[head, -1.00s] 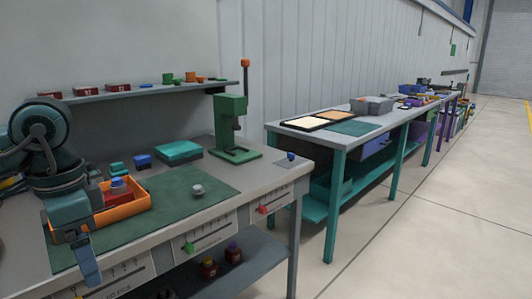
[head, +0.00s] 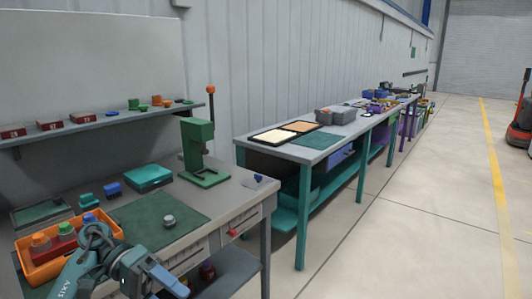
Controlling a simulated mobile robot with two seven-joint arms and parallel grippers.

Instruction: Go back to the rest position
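My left arm comes in at the bottom left of the head view. Its gripper (head: 168,282) points down and to the right, in front of the near workbench's front edge. I cannot tell whether its fingers are open or shut, and no held object shows. My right gripper is not in view. An orange bin (head: 30,274) stands on the near workbench (head: 222,196), behind my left arm, which hides part of it. The bin holds parts with orange, red and blue tops.
A green mat (head: 150,215) carries a small grey knob (head: 169,221). A green press (head: 200,150) stands behind it, with a teal box (head: 148,177) to its left. A second bench (head: 360,130) extends away at the right. The floor (head: 420,210) right of the benches is clear; a red vehicle (head: 520,120) stands far right.

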